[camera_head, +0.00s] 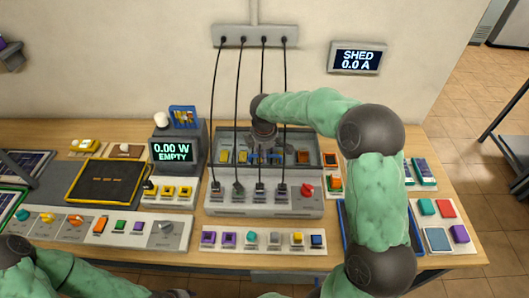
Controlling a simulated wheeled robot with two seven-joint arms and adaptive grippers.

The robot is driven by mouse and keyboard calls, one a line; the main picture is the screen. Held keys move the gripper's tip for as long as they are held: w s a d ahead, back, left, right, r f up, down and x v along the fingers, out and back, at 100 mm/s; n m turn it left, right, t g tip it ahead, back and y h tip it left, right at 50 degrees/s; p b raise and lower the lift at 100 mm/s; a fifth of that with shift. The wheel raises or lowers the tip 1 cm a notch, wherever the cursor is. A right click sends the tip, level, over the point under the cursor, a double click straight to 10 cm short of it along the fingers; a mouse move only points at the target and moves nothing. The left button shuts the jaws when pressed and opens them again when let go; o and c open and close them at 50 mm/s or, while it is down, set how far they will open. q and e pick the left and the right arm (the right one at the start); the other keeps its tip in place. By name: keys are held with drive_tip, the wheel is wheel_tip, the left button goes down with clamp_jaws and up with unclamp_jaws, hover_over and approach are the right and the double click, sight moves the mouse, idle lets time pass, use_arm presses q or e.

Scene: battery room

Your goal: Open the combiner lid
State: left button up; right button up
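The combiner (222,205) is a grey box in the middle of the table, with several black cables plugged into its front and a red knob (307,189) at its front right. Behind the plugs is a grey-framed bay (216,146) with yellow and orange parts showing inside. I cannot tell whether a clear lid covers it. My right arm reaches over from the right, and its gripper (265,156) points down over the middle of the bay. Its fingers are small and dark; their opening and any contact are unclear. My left arm shows at the lower left; its gripper is not clearly visible.
A display reading "0.00 W EMPTY" (171,152) stands left of the combiner. A strip of coloured blocks (265,240) lies in front. A switch panel (110,228) is at left, coloured blocks (440,220) at right. The cables hang from a wall bar (254,36). A wall sign reads "SHED 0.0 A" (357,58).

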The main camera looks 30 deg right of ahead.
drive_tip(key=shift+f, duration=0.2)
clamp_jaws()
use_arm(q)
drive_tip(key=shift+r, duration=0.1)
use_arm(e)
drive_tip(key=shift+r, duration=0.1)
